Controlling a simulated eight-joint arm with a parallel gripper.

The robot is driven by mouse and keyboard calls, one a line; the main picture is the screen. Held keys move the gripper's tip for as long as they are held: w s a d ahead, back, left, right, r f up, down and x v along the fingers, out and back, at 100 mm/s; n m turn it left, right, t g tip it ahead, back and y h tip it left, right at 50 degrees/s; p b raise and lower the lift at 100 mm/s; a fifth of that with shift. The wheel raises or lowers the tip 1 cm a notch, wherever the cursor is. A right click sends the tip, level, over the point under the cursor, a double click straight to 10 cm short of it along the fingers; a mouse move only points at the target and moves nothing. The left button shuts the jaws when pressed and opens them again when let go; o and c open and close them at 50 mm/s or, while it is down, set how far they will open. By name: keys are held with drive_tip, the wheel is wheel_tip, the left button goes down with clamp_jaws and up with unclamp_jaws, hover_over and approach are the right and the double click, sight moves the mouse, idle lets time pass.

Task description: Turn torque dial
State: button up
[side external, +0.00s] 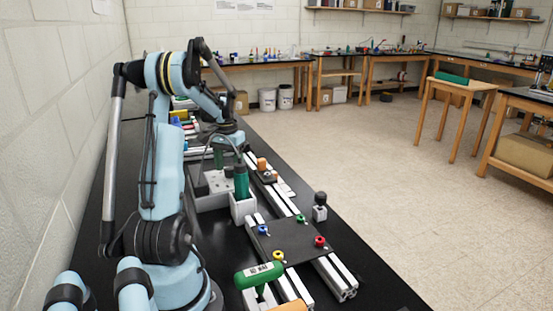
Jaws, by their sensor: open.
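My gripper (222,152) is at the end of my pale blue arm, pointing down over the black bench beyond the grey tool block. It is open, but its fingers are small and partly hidden. A green tool (241,181) with a dark top stands upright in a white holder (243,208), on the near side of my gripper. A green T-shaped handle (259,274) with a white label stands at the near edge. I cannot tell which part is the torque dial.
A dark plate (290,240) with blue, green, red and yellow knobs lies across aluminium extrusions (335,276). A grey block (212,187) with holes sits beside the holder. A black-knobbed part (320,206) stands to the right. A wall (60,130) runs along the left.

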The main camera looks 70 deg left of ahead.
sight(229, 168)
wheel_tip(229, 168, up, 12)
idle(0.5)
drive_tip(key=shift+f, duration=0.1)
